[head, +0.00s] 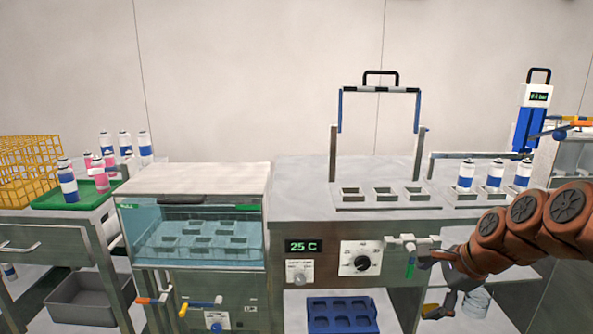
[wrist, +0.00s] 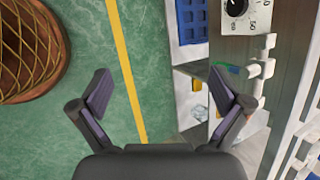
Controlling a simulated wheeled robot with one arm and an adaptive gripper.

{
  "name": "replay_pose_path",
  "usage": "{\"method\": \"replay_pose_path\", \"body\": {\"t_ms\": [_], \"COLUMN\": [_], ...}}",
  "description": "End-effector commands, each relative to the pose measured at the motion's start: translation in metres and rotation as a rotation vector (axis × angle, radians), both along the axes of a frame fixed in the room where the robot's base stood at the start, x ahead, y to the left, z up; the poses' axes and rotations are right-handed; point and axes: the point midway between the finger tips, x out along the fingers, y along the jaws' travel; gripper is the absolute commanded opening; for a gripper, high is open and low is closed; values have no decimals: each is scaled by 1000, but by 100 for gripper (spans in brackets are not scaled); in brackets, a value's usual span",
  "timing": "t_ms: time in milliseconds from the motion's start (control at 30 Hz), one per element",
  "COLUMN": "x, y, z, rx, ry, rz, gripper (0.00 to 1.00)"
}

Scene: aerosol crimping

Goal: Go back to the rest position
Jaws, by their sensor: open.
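My gripper (wrist: 165,95) is open and empty in the wrist view, with its two dark fingers spread apart over the green floor (wrist: 70,110) and the front of the bench. In the head view my reddish-brown arm reaches in from the right, and my gripper (head: 445,285) is at its end, in front of the bench below the white valve fitting (head: 412,243). Nothing is between the fingers. In the head view the fingertips are small and partly hard to make out.
A water bath (head: 195,240) with a glass front stands left of centre. White-and-blue cans (head: 465,177) stand at the right of the bench. A green tray (head: 60,200) holds several cans at the left. A blue rack (head: 340,316) is on the lower shelf. A brown woven round object (wrist: 30,45) is on the floor side.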

Motion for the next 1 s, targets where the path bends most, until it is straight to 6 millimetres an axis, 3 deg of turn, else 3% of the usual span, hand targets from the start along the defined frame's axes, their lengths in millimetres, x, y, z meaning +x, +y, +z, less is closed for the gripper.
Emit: {"method": "replay_pose_path", "body": {"t_ms": [33, 200, 400, 600, 800, 1000], "x": [-12, -60, -124, -192, -256, -292], "y": [19, 69, 105, 120, 119, 113], "z": [23, 54, 86, 115, 140, 150], "rx": [-43, -180, -316, -415, -465, -473], "ry": [5, 26, 61, 109, 160, 190], "rz": [96, 423, 788, 1130, 1425, 1594], "gripper": [100, 100, 100, 100, 100, 100]}}
